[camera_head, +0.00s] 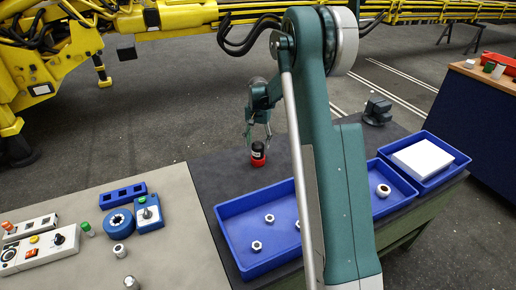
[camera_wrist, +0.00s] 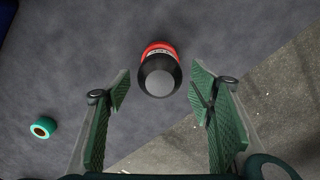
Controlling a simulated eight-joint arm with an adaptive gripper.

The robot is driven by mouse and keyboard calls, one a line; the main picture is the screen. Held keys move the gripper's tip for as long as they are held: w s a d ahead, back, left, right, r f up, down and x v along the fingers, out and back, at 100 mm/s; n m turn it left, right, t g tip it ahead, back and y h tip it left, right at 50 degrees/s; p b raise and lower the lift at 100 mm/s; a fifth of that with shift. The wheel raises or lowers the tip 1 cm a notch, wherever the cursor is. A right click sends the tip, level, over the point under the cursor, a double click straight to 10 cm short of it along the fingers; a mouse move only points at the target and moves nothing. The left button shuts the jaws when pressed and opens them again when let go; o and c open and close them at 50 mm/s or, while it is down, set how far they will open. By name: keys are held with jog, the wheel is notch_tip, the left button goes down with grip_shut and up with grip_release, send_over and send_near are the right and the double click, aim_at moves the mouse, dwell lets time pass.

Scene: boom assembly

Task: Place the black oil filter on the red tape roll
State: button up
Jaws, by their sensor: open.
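The black oil filter (camera_head: 258,149) stands upright on the dark mat, with a red ring-like part (camera_head: 258,162) at its base. This red part looks slightly wider than the filter and appears to be the red tape roll under it. In the wrist view the filter (camera_wrist: 159,78) shows its grey end, a lettered band and red (camera_wrist: 160,47) beyond. My gripper (camera_wrist: 160,92) is open, its green-padded fingers apart on either side, with a gap to the filter. In the head view my gripper (camera_head: 257,135) is just above and around the filter's top.
A teal roll with an orange core (camera_wrist: 43,128) lies on the mat at left in the wrist view. A blue tray (camera_head: 235,236) with several nuts is in front. A vise (camera_head: 377,110) stands to the right.

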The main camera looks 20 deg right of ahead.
notch_tip(320, 180, up, 7)
jog(key=shift+f, duration=0.2)
dwell(0.5)
jog(key=shift+s+a+r, duration=0.25)
jog(key=shift+r, duration=0.15)
jog(key=s+a+r+n+t, duration=0.2)
jog(key=s+a+r, duration=0.5)
jog(key=s+r, duration=0.35)
jog(key=s+a+r+n+t, duration=0.2)
jog(key=s+a+r, duration=0.6)
jog(key=s, duration=0.4)
jog(key=s+a+f+n+t, duration=0.1)
jog(key=s+a+n, duration=0.1)
jog(key=s, duration=1.1)
jog(key=s+a+f+n+t, duration=0.1)
jog(key=s+a+n+t, duration=0.1)
jog(key=s, duration=1)
jog(key=shift+s+a+f+n, duration=0.35)
jog(key=shift+a+n, duration=0.15)
jog(key=shift+a, duration=0.75)
